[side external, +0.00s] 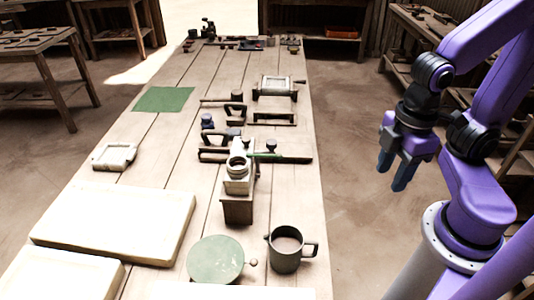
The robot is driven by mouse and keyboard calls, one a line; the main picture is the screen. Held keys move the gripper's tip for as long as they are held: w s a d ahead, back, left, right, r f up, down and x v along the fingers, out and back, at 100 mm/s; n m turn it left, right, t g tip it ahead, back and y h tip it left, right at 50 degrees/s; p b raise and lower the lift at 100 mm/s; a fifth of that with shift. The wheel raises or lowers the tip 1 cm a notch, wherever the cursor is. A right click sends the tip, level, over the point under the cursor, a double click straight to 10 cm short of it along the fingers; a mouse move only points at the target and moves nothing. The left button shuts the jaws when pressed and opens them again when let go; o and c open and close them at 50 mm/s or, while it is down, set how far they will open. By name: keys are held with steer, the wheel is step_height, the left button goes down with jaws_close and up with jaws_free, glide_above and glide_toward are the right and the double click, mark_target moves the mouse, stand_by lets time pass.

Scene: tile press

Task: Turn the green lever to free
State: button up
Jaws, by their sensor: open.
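A thin green bar (292,158), which looks like the green lever, sticks out to the right of a pale, stacked press-like block (239,172) in the middle of the table. A small dark knob (271,145) stands by the bar's inner end. The bar lies roughly level across the picture. Its left end is hidden behind or joined to the block; I cannot tell which. No free mark is readable. My gripper (393,174) is open and empty, with fingers pointing down. It hangs to the right of the table, well apart from the bar.
A dark mug (287,250) and a round green disc (215,259) stand at the front. Pale slabs (118,221) lie at the left. Dark-handled tools (222,134) and a small framed press (277,87) lie behind the block. A green mat (163,99) lies back left.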

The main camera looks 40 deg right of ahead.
steer(key=w+a+f+t+y, duration=0.1)
steer(key=w+f+t, duration=0.15)
steer(key=w, duration=0.45)
steer(key=w+a+f+t, duration=0.1)
steer(key=w+f, duration=0.3)
steer(key=w, duration=0.3)
steer(key=m+t+y, duration=0.6)
steer(key=t+y, duration=0.3)
steer(key=y, duration=0.2)
glide_toward(279, 156)
steer(key=x, duration=1.2)
steer(key=shift+w+d+f, duration=0.15)
steer(key=shift+w+f, duration=0.2)
steer(key=shift+w, duration=0.05)
jaws_close()
